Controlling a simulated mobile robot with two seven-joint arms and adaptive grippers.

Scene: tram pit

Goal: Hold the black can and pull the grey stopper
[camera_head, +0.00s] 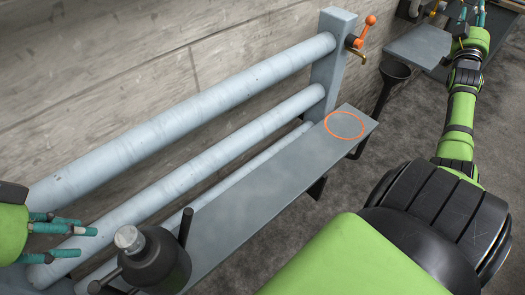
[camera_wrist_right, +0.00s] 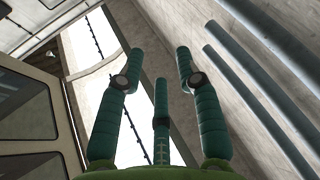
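The black can (camera_head: 158,262) stands on the grey shelf (camera_head: 255,185) at the lower left of the head view. It has a grey stopper (camera_head: 129,239) on its top and a dark upright part beside it. My left gripper (camera_head: 75,238) is at the left edge, left of the can, with teal fingers spread apart and apart from the can. My right gripper (camera_head: 475,12) is far off at the top right, away from the can. In the right wrist view the right gripper (camera_wrist_right: 160,75) has its fingers spread with nothing between them.
Thick pale pipes (camera_head: 190,115) run along the concrete wall behind the shelf. An orange ring (camera_head: 344,125) marks the shelf's far end, which is clear. Another grey surface (camera_head: 418,45) lies at the top right.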

